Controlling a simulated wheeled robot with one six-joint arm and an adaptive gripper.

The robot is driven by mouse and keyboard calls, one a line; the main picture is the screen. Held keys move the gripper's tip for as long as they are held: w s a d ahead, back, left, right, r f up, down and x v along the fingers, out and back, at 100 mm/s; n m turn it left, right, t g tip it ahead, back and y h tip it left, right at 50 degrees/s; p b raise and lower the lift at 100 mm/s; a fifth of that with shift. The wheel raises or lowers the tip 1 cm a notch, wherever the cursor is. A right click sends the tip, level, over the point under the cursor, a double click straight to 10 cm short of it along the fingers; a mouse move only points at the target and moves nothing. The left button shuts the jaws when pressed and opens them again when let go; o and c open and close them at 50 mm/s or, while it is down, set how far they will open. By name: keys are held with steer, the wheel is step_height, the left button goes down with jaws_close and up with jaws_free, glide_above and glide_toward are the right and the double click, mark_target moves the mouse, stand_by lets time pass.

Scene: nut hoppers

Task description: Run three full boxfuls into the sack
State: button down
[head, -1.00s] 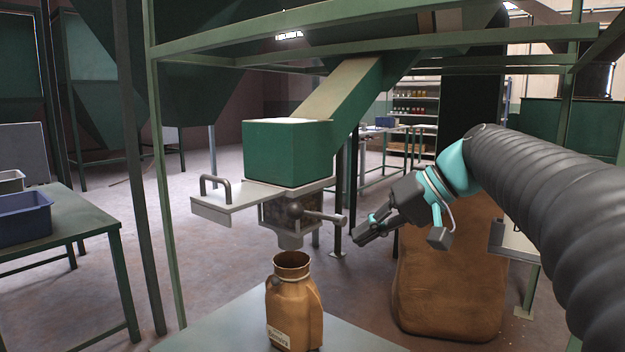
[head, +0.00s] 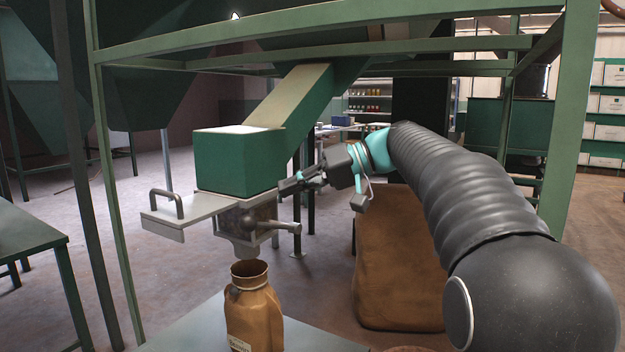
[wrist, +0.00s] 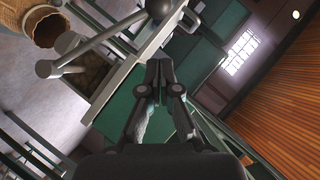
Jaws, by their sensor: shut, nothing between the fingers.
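A brown paper sack (head: 252,318) stands open-mouthed and upright on a low table under the spout; its mouth also shows in the wrist view (wrist: 46,28). Above it hangs the measuring box (head: 262,212), with a dark, see-through-looking side; its fill is unclear. A slide plate (head: 165,220) with a bar handle (head: 167,203) sticks out to the left, under the green chute (head: 238,162). A lever (head: 284,227) with a ball end points right below it. My gripper (head: 284,188) is shut and empty, above the lever's tip and right of the chute; fingers show in the wrist view (wrist: 158,82).
Green frame posts (head: 110,200) and crossbars (head: 330,45) surround the chute. A big brown sack (head: 400,265) stands on the floor behind my arm. A green table (head: 25,235) is at the left. Floor between table and frame is open.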

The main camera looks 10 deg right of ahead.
mark_target(273, 226)
steer(key=shift+s+a+f, duration=0.25)
steer(key=shift+a+f, duration=0.3)
steer(key=shift+a, duration=0.2)
steer(key=shift+s+a+f, duration=0.25)
steer(key=shift+a+f, duration=0.35)
steer(key=shift+a, duration=0.2)
steer(key=shift+s+a+f, duration=0.25)
steer(key=shift+a+f, duration=0.3)
steer(key=shift+a, duration=0.2)
steer(key=shift+b, duration=0.3)
